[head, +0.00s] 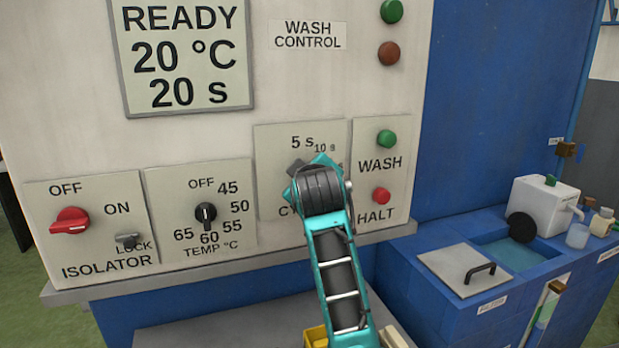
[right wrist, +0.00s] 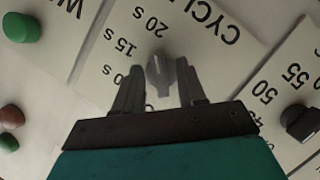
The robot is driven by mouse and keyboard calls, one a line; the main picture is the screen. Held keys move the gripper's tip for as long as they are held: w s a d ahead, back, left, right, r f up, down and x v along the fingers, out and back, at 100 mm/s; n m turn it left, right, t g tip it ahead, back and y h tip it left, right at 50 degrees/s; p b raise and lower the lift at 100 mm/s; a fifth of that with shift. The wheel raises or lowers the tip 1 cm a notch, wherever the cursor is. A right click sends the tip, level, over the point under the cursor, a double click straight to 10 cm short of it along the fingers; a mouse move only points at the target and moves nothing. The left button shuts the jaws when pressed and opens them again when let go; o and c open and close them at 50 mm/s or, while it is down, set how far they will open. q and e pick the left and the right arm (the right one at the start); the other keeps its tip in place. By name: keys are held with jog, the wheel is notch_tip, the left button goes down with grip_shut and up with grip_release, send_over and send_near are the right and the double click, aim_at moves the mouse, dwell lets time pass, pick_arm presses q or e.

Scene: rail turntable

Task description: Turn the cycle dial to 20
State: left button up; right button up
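The cycle dial (right wrist: 160,74) is a grey knob on a white plate, seen upside down in the right wrist view. Its narrow end appears to face the 20 s mark (right wrist: 151,23). In the head view, my arm hides the dial. My right gripper (right wrist: 159,67) is open, with one finger on each side of the knob and a visible gap to each. In the head view, it (head: 318,178) is in front of the cycle plate (head: 275,140). The display (head: 183,55) reads READY, 20 °C, 20 s. My left gripper is not in view.
The temperature dial (head: 206,214) and red isolator switch (head: 70,221) are to the left. The green wash button (head: 386,138) and red halt button (head: 381,195) are close on the right. A blue counter with a basin (head: 515,253) stands further right.

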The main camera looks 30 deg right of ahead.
jog(key=v, duration=1.3)
jog(key=shift+f, duration=0.1)
jog(key=w+a+f+n+y, duration=0.1)
jog(key=a+f+y, duration=0.2)
jog(key=f, duration=0.8)
jog(key=a+f+n+y, duration=0.1)
jog(key=a+f+y, duration=0.15)
jog(key=f, duration=0.95)
jog(key=s+a+f+m+g+y, duration=0.1)
jog(key=s+a+f+y, duration=0.1)
jog(key=s+f, duration=0.5)
jog(key=s+a+f+m+g+y, duration=0.1)
jog(key=s+a+f+y, duration=0.1)
jog(key=s+f, duration=0.6)
notch_tip(320, 180, down, 4)
jog(key=shift+s+a+f+m, duration=0.1)
jog(key=shift+s+a+m, duration=0.15)
jog(key=shift+a+m, duration=0.25)
